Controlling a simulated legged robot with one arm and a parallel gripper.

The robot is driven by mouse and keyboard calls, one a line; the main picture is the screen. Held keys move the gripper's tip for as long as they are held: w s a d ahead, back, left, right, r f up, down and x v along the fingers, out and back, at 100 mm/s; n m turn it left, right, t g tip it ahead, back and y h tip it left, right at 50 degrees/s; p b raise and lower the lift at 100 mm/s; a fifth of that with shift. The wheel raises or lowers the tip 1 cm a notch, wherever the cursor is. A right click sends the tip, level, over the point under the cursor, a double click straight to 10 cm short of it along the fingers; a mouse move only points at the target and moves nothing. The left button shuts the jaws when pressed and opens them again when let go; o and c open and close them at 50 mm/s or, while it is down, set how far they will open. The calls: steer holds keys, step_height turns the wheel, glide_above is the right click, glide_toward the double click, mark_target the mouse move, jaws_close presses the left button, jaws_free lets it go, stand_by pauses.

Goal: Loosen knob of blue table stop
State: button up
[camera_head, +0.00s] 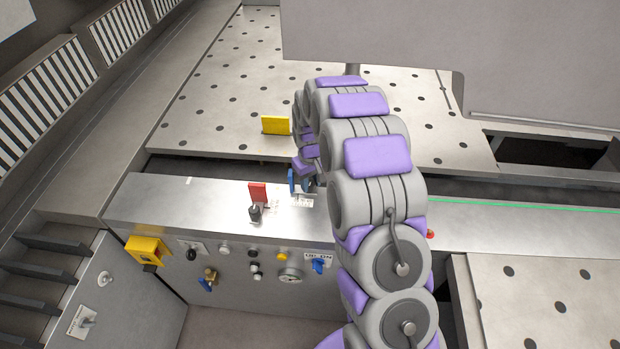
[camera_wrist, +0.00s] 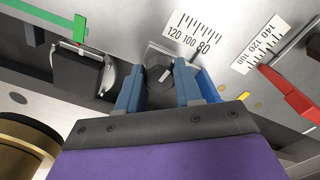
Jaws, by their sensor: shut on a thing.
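The blue table stop (camera_head: 291,182) stands on the steel rail in front of the perforated table, partly covered by my arm in the head view. In the wrist view its blue edge (camera_wrist: 208,86) shows just right of my right finger. Its dark round knob (camera_wrist: 159,77) sits beside a scale. My gripper (camera_wrist: 158,70) has its two blue-grey fingers on either side of the knob and is shut on it. In the head view my gripper (camera_head: 308,177) is beside the blue stop and the knob is hidden.
A red stop (camera_head: 257,193) with a black knob (camera_head: 255,211) stands left of the blue one. A yellow stop (camera_head: 276,125) is behind on the table.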

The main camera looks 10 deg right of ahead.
mark_target(310, 182)
steer(key=shift+n, duration=0.8)
steer(key=shift+p, duration=0.3)
steer(key=o, duration=1)
step_height(310, 182, up, 17)
steer(key=shift+w+r+p, duration=0.1)
steer(key=shift+r+p, duration=0.05)
steer(key=shift+p, duration=0.5)
